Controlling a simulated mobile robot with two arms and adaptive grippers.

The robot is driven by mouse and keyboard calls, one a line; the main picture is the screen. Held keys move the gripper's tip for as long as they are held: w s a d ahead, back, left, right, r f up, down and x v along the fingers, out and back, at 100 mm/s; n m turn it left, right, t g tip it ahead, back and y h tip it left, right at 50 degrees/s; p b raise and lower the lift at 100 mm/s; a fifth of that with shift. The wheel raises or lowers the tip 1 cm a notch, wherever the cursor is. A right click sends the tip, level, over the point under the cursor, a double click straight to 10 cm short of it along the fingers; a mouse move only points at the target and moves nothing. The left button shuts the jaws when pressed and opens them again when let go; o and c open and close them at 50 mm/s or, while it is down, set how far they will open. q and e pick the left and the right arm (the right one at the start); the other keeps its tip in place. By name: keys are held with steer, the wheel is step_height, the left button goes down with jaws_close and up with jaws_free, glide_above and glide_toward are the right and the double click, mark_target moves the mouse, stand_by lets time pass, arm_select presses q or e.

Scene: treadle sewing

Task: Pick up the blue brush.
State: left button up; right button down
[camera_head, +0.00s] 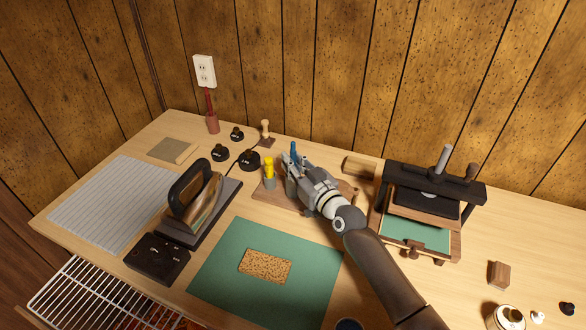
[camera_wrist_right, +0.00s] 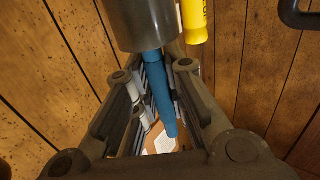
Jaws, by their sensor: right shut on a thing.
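The blue brush (camera_head: 294,148) shows as a blue tip above my right gripper (camera_head: 291,163) at the back middle of the table. In the right wrist view, the blue brush (camera_wrist_right: 161,85) is a blue rod between the two fingers, running into a dark grey cylinder (camera_wrist_right: 148,22). The right gripper is shut on the brush. A grey cup (camera_head: 291,186) stands below the fingers, and the brush's lower end is hidden. I cannot tell whether the brush is clear of the cup. My left gripper is not in view.
A yellow brush (camera_head: 269,165) stands close left of the gripper on a wooden base (camera_head: 270,197). A black-framed press (camera_head: 430,190) stands to the right. A green mat (camera_head: 225,280) with a cork piece (camera_head: 265,266) lies in front. A black-handled block (camera_head: 195,200) is left.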

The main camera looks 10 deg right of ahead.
mark_target(293, 141)
steer(key=shift+r, duration=0.1)
step_height(293, 141, up, 10)
steer(key=shift+f+p, duration=0.1)
steer(key=shift+p, duration=0.6)
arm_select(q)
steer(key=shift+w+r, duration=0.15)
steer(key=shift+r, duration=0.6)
